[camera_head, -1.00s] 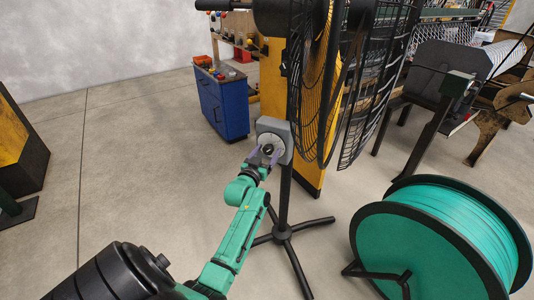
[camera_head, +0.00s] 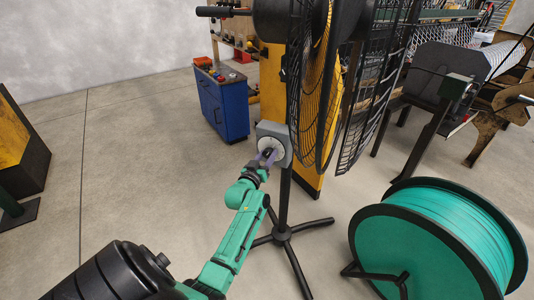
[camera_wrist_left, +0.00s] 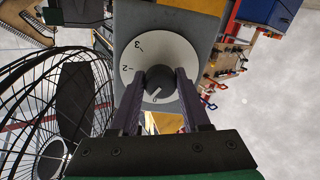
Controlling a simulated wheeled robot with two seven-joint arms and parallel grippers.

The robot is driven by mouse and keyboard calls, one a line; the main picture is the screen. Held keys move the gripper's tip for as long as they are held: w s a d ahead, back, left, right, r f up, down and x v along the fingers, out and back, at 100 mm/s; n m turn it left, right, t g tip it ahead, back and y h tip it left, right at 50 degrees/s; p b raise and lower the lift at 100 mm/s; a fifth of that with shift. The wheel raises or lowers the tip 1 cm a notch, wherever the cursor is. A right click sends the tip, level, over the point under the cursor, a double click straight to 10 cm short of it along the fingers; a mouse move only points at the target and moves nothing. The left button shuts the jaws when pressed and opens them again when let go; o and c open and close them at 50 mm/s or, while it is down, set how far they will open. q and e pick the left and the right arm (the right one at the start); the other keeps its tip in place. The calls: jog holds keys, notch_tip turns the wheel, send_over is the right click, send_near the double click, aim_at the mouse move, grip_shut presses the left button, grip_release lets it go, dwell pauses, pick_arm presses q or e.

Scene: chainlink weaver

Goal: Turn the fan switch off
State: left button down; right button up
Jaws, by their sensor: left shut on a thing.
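The fan switch (camera_head: 273,139) is a grey box on the fan's stand with a round white dial and a dark knob. In the left wrist view the dial (camera_wrist_left: 180,50) shows a 3 and a 2, and the dark knob (camera_wrist_left: 159,82) has a light mark towards the bottom of the picture. My left gripper (camera_head: 267,155) is at the dial, its two fingers shut on the knob from both sides. The fingers hide part of the dial's lower half. The black caged fan (camera_head: 318,90) stands on a pole above the switch. My right gripper is not in view.
A green cable reel (camera_head: 425,250) stands at the lower right. A blue cabinet (camera_head: 222,105) is behind the switch. The fan's black tripod feet (camera_head: 283,236) spread over the floor beside my left arm. The floor on the left is mostly clear.

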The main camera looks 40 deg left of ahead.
pick_arm(q)
jog(key=n+p, duration=0.1)
jog(key=n, duration=0.2)
jog(key=shift+r, duration=0.1)
jog(key=shift+n+p, duration=0.65)
jog(key=shift+n, duration=0.75)
jog(key=shift+c, duration=1.8)
grip_release()
jog(key=shift+s+d, duration=0.25)
jog(key=shift+s, duration=0.2)
jog(key=p+v, duration=0.1)
jog(key=v, duration=1.2)
jog(key=shift+s, duration=0.3)
